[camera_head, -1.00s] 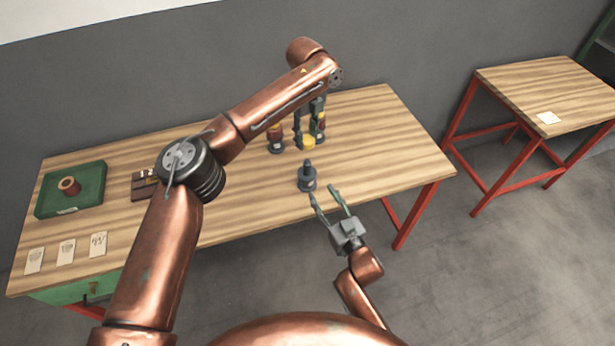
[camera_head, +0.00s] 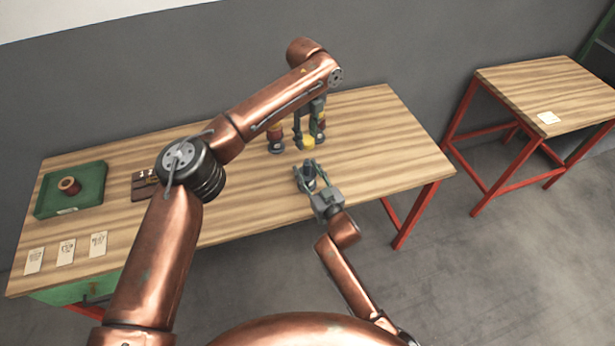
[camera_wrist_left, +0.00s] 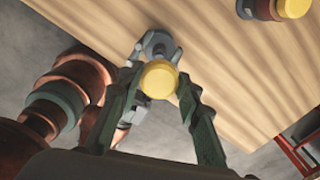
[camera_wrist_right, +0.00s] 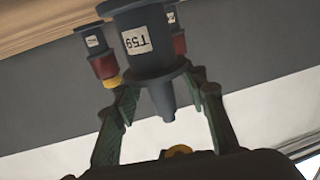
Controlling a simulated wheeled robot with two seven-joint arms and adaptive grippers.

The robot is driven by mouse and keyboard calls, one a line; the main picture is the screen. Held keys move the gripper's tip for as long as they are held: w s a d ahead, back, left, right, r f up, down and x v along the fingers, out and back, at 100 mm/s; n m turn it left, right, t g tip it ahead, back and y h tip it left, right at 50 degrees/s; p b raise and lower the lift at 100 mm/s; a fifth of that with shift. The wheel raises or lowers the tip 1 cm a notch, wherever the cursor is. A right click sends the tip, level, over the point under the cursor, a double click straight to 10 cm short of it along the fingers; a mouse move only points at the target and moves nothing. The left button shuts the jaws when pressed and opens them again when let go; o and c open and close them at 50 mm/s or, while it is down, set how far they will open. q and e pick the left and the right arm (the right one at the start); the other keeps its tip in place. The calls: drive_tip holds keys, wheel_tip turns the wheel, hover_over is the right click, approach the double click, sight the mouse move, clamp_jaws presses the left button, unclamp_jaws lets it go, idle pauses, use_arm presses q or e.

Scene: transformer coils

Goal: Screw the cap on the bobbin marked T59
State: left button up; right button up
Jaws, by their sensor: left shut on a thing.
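The T59 bobbin (camera_head: 309,175) is dark grey, upright near the table's front edge. Its label shows upside down in the right wrist view (camera_wrist_right: 137,42), with its narrow neck bare. My right gripper (camera_head: 306,168) has its fingers on both sides of the bobbin, apart and not visibly closed on it. My left gripper (camera_head: 308,138) is shut on the yellow cap (camera_head: 308,143), held above the table behind the bobbin in the head view. In the left wrist view the cap (camera_wrist_left: 160,80) partly overlaps the bobbin (camera_wrist_left: 156,45). Cap and bobbin look apart.
Other bobbins with red windings stand behind, one left of my left gripper (camera_head: 275,137), one partly hidden by it (camera_head: 320,128). A green tray (camera_head: 90,175) with a copper-coloured ring, a brown block (camera_head: 143,186) and paper cards (camera_head: 66,251) lie left. The table's right part is clear.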

drive_tip(key=shift+c, duration=0.4)
clamp_jaws()
idle(0.4)
